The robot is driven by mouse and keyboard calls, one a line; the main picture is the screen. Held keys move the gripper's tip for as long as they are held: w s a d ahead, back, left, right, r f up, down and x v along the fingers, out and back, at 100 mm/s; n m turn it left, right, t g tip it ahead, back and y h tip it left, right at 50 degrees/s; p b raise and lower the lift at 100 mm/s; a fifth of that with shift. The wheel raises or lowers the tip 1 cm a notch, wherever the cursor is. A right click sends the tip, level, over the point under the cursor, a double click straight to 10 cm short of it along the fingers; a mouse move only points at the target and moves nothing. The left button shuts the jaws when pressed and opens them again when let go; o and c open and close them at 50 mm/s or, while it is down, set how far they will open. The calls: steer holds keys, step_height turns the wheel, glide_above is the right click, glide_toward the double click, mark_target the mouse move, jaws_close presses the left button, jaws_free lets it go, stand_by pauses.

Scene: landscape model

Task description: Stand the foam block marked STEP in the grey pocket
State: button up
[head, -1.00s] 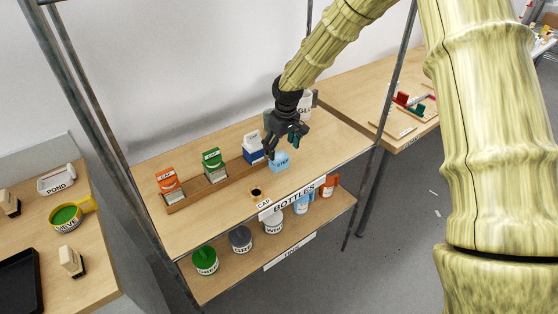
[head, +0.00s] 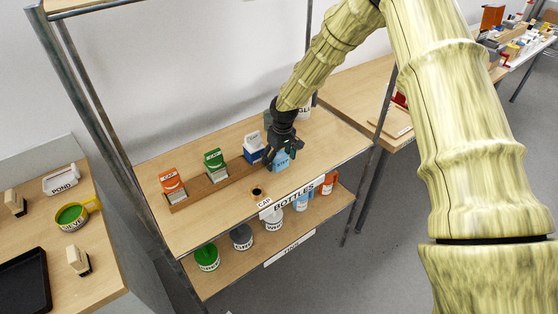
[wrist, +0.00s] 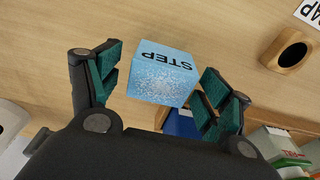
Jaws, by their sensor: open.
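The light blue foam block marked STEP (head: 281,161) stands on the upper shelf, near the right end of the wooden rack. In the wrist view the STEP block (wrist: 161,82) lies between my two green-padded fingers, with a gap showing on each side. My gripper (head: 284,151) is open and low at the block, partly covering it in the head view. In the wrist view my gripper (wrist: 158,66) spans the block's width. I cannot make out a grey pocket for certain in either view.
The wooden rack (head: 230,185) holds orange, green and blue-white cartons (head: 253,147). A round wooden holder with a hole (head: 257,193) stands by the CAP label.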

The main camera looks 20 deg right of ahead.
steer(key=c, duration=0.8)
